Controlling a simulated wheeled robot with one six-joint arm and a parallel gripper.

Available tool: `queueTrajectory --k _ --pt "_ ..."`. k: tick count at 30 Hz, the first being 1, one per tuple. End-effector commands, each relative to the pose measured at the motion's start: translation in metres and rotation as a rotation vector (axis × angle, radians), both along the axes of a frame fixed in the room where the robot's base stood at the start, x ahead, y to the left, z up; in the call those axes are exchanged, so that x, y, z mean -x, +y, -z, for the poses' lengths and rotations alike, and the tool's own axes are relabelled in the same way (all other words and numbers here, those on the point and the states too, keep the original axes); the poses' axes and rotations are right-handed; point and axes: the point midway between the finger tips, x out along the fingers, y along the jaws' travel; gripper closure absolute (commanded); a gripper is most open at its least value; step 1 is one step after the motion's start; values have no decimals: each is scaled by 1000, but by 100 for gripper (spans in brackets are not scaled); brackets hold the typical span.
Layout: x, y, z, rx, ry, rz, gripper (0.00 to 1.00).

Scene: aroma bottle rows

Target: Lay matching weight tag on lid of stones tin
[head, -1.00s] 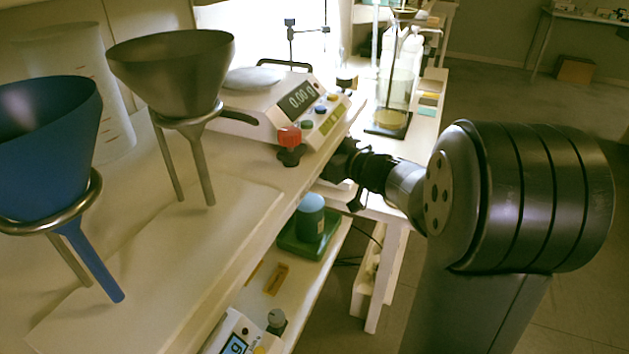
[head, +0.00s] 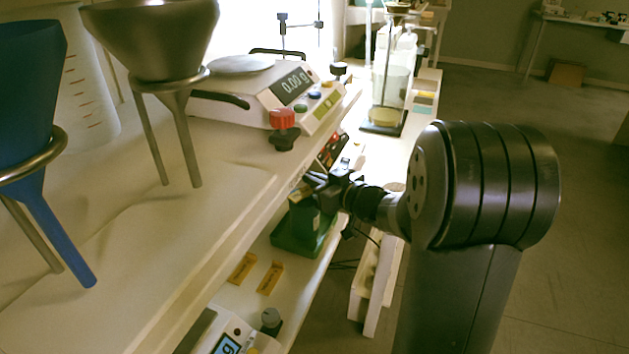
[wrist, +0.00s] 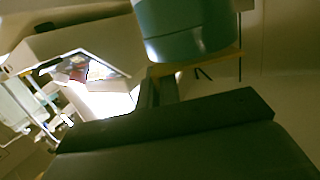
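My gripper (head: 318,186) is at the lower shelf, by the green-blue stones tin (head: 303,215), hiding much of it. The tin stands in a green tray (head: 287,243). In the wrist view the tin (wrist: 185,28) fills the top, just past my fingers. My two dark fingers (wrist: 160,88) are close together and meet a thin yellow-tan weight tag (wrist: 210,60) along the tin's edge. I cannot tell whether this tag touches the lid.
The upper bench edge runs close to my gripper. On it stand a scale (head: 262,97) with a red knob (head: 283,119), a steel funnel (head: 155,38) and a blue funnel (head: 28,110). A second display device (head: 215,335) is on the lower shelf at the front.

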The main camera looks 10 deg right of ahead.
Motion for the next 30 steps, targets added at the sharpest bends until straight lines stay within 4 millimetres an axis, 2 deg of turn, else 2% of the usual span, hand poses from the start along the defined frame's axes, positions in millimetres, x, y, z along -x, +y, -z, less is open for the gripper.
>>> queueTrajectory --k 11,12,19,26,30 --pt "0 0 12 -1 2 0 100" --pt "0 0 11 -1 0 0 94" --pt "0 0 11 -1 0 0 75" --pt "0 0 10 0 0 0 75" --pt "0 0 -1 1 -3 0 75"
